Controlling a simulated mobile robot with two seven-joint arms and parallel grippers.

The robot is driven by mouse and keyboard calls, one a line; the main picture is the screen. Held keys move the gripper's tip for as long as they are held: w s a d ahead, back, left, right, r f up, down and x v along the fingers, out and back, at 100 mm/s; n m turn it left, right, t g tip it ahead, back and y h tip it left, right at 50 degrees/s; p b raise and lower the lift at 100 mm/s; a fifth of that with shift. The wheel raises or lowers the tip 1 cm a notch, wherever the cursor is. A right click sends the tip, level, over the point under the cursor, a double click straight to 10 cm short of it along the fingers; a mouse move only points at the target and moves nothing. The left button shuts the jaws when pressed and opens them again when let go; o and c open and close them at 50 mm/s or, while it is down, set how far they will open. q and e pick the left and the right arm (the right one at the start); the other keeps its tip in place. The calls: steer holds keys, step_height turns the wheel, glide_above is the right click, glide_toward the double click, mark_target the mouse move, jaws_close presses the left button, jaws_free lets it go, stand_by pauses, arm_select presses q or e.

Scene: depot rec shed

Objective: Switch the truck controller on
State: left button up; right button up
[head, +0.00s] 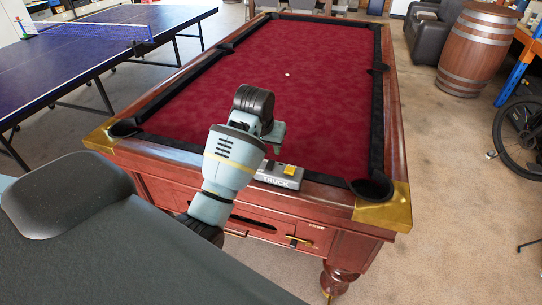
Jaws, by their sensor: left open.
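The truck controller (267,178) is a small grey box with the word TRUCK on its front. It sits on the near wooden rail of the pool table (180,155). A yellow switch (290,169) stands on its top, toward the right; I cannot tell its setting. My left gripper (277,140) is open, just above and behind the controller as seen here, apart from the switch as far as I can tell. My left wrist hides part of the rail and may hide the controller's left end. My right gripper is not in view.
A blue ping-pong table (90,50) stands at the left. A barrel (476,50), a dark armchair (430,30) and a bicycle wheel (520,135) are at the right.

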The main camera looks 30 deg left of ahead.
mark_target(271, 161)
arm_select(q)
steer(key=shift+x, duration=3.9)
jaws_close()
steer(key=shift+w, duration=0.1)
steer(key=shift+w+g, duration=0.2)
steer(key=shift+g, duration=0.7)
steer(key=shift+w+f+g+h, duration=0.15)
steer(key=shift+g+h, duration=0.35)
steer(key=shift+g, duration=0.5)
